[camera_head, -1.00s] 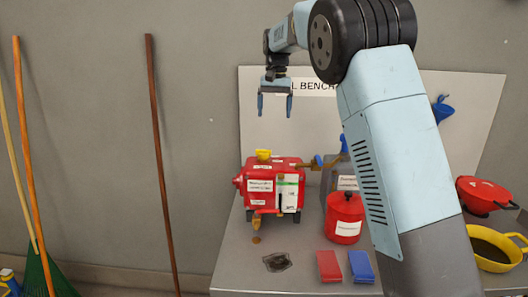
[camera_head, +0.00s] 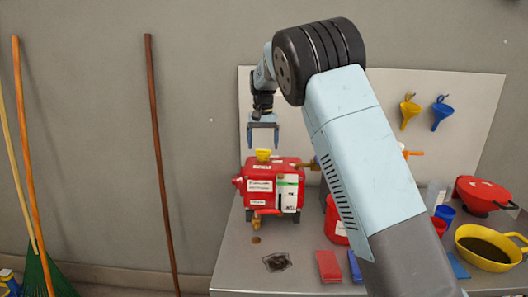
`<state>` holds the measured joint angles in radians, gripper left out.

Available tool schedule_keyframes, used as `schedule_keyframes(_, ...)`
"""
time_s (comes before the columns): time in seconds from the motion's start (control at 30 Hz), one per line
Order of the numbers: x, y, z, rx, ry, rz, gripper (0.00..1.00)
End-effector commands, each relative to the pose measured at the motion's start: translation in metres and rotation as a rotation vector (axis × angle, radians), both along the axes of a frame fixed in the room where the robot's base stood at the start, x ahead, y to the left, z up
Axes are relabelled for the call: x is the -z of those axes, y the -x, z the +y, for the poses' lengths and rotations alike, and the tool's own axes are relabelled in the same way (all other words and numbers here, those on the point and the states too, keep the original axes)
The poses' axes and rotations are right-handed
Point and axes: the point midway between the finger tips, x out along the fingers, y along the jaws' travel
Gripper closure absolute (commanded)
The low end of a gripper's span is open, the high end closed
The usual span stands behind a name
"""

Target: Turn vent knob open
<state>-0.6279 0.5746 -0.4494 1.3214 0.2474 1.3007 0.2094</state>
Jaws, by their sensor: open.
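A red tank (camera_head: 272,188) with white labels stands on the metal bench. A small yellow knob (camera_head: 263,155) sits on its top, left of the middle; I take it to be the vent knob, but its label is too small to read. A brass tap (camera_head: 256,221) sticks out low at the tank's front. My gripper (camera_head: 263,146) points down with its two fingers apart and empty. In the picture its fingertips end just above the yellow knob, one to each side. Whether they touch it or are level with it in depth, I cannot tell.
My arm hides part of the bench and the red can (camera_head: 333,217) right of the tank. A red block (camera_head: 328,266) and a blue block (camera_head: 355,267) lie in front. A dark stain (camera_head: 277,262) marks the bench.

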Motion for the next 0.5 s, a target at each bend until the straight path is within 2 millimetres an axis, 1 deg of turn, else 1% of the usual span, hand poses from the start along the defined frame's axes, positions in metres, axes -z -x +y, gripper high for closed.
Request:
schedule_keyframes(0.03,0.008,0.001,0.000,0.000,0.001,0.001,0.13)
schedule_keyframes(0.1,0.016,0.001,0.000,0.000,0.001,0.001,0.13)
schedule_keyframes(0.2,0.026,0.000,0.001,0.001,0.000,0.000,0.13)
schedule_keyframes(0.3,0.032,0.000,0.001,0.001,0.000,0.001,0.13)
schedule_keyframes(0.5,0.035,0.000,0.000,0.000,0.000,0.000,0.13)
